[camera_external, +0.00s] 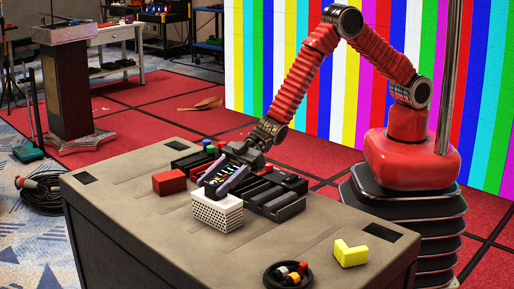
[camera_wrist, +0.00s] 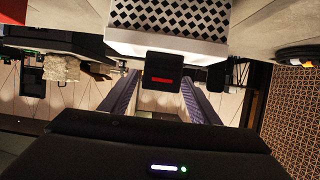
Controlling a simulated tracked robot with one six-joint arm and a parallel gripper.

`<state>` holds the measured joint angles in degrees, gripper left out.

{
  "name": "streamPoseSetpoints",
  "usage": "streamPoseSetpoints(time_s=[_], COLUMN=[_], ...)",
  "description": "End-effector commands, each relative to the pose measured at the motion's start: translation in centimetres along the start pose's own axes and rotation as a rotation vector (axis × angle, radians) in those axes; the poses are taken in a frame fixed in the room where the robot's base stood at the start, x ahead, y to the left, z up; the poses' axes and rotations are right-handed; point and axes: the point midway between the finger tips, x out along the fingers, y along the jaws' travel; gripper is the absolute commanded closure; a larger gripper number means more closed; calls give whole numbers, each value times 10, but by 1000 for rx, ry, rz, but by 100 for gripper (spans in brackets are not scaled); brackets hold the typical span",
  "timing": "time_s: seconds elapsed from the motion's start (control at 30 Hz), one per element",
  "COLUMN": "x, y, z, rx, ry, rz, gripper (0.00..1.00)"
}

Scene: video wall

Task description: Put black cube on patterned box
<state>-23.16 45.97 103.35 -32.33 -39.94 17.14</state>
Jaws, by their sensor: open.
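The white box with a black diamond pattern (camera_external: 217,211) stands on the grey table, just below and in front of my gripper. It also fills the top middle of the wrist view (camera_wrist: 168,18). A small black cube with a red bar (camera_wrist: 163,70) shows in the wrist view between my two fingers, overlapping the box's edge in the picture. Whether it touches the fingers or the box is unclear.
A black compartment tray (camera_external: 277,202) lies right of the gripper. A red block (camera_external: 169,182) sits to the left. A dark bowl of small pieces (camera_external: 288,274) and a yellow block (camera_external: 350,253) are near the front. The table's left front is clear.

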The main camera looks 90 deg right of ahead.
Motion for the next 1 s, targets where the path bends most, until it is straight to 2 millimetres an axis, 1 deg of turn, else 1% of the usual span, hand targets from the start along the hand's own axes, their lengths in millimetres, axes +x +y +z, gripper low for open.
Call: streamPoseSetpoints(time_s=[0.17,0.27,0.7,0.8,0.9,1.0], x=[-14,-26,-93,-105,-114,-119], y=[0,0,1,0,0,0], z=[0,0,0,0,0,0], rx=[1,1,0,1,0,0], ry=[-1,-1,0,0,0,0], rz=[1,1,1,1,0,0], gripper=[44,44,44,44,44,44])
